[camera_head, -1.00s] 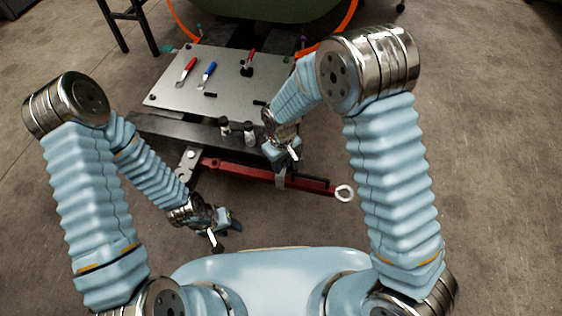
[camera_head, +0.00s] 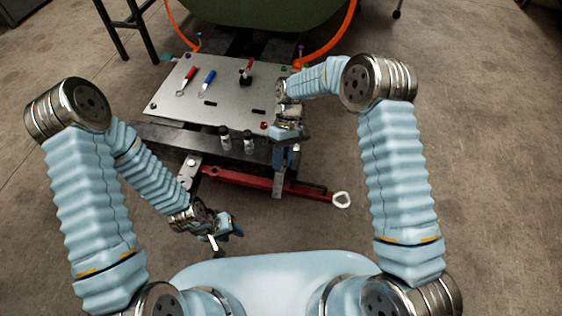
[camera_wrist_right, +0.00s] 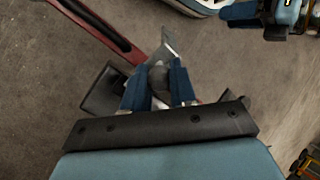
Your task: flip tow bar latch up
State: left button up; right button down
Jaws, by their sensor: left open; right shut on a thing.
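The red tow bar (camera_head: 232,179) lies across the front of the cart, with a pale ring (camera_head: 341,200) at its right end. It also shows at the upper left of the right wrist view (camera_wrist_right: 105,32). The grey metal latch (camera_head: 279,184) stands across the bar near its right part. My right gripper (camera_head: 286,152) is above the bar, with its blue fingers shut on the latch, whose grey plate sticks out beyond the fingertips (camera_wrist_right: 156,78). The fingers hide part of the latch. My left gripper (camera_head: 228,228) is open and empty, nearer to me, left of the latch.
The cart's grey top plate (camera_head: 228,96) carries a red-handled tool (camera_head: 188,78), a blue-handled tool (camera_head: 208,80) and a red-topped clamp (camera_head: 246,72). The floor to the right is clear.

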jog(key=shift+w+d+g, duration=0.1)
jog(key=shift+w+g, duration=0.15)
jog(key=shift+g, duration=0.15)
jog(key=shift+r, duration=0.1)
jog(key=c, duration=0.9)
grip_release()
jog(key=v, duration=1.3)
jog(key=shift+w+d+r, duration=0.2)
jog(key=shift+w+d, duration=0.1)
jog(key=shift+c, duration=0.2)
